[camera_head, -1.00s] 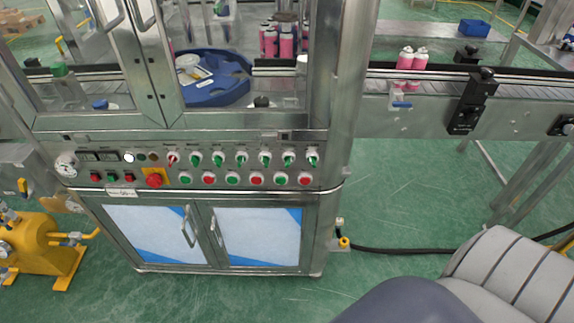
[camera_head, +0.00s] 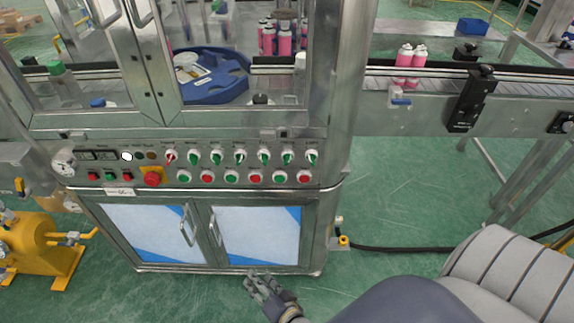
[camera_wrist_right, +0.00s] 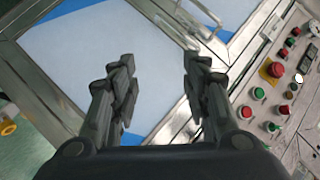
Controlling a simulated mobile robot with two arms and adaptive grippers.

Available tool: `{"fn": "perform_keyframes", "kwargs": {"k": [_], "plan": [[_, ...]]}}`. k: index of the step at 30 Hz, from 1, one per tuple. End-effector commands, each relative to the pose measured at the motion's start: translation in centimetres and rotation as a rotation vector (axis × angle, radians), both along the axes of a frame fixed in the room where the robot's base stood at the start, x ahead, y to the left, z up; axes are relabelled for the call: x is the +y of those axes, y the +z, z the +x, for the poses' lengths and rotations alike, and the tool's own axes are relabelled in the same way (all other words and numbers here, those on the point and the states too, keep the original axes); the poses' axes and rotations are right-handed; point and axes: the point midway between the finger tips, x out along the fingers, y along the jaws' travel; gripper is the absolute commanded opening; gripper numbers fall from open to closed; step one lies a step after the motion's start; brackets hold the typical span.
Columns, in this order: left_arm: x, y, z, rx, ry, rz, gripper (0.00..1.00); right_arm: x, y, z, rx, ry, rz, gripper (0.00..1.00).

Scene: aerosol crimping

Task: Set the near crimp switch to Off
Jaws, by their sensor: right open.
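The crimping machine's control panel (camera_head: 120,180) runs across its front above the cabinet doors. It carries a row of rotary switches: one red switch (camera_head: 169,157) at the left and several green switches (camera_head: 240,157) to its right. Their labels are too small to read, so I cannot tell which is the near crimp switch. My right gripper (camera_head: 262,283) is low in front of the cabinet, below the panel and apart from it. In the right wrist view its two fingers (camera_wrist_right: 160,85) are spread and empty, facing a cabinet door. My left gripper is not in view.
Push buttons (camera_head: 231,177) line the panel under the switches, with a red emergency stop (camera_head: 152,177) at the left. Door handles (camera_head: 187,228) stick out below. A conveyor (camera_head: 520,88) with pink cans (camera_head: 405,62) extends right. A yellow pump (camera_head: 35,240) stands at lower left.

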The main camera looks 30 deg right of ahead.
Motion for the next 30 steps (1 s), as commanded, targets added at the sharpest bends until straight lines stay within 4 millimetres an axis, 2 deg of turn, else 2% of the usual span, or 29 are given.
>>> {"fn": "perform_keyframes", "kwargs": {"k": [1,3,6,9,12,16,22,26,30], "plan": [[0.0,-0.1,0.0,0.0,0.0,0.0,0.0,-0.5,3.8,1.9,-0.093,-0.081,0.093,0.43],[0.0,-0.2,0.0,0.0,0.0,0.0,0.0,-1.6,8.8,3.7,-0.208,-0.193,0.227,0.43],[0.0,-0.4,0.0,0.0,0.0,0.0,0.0,-3.8,15.4,5.1,-0.36,-0.35,0.428,0.43],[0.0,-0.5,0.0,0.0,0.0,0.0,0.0,-6.2,21.0,5.2,-0.488,-0.496,0.635,0.43],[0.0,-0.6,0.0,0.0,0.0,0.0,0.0,-8.3,25.0,4.6,-0.581,-0.618,0.823,0.43],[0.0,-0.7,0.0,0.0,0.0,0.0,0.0,-10.2,28.0,3.6,-0.649,-0.728,1.002,0.43],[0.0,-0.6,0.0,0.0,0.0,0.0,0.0,-11.3,29.3,3.2,-0.679,-0.791,1.108,0.43],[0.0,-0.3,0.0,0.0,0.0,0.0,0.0,-12.1,29.5,4.3,-0.681,-0.79,1.108,0.43],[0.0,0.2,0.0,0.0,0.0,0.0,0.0,-13.6,29.6,6.5,-0.681,-0.789,1.105,0.43]]}}
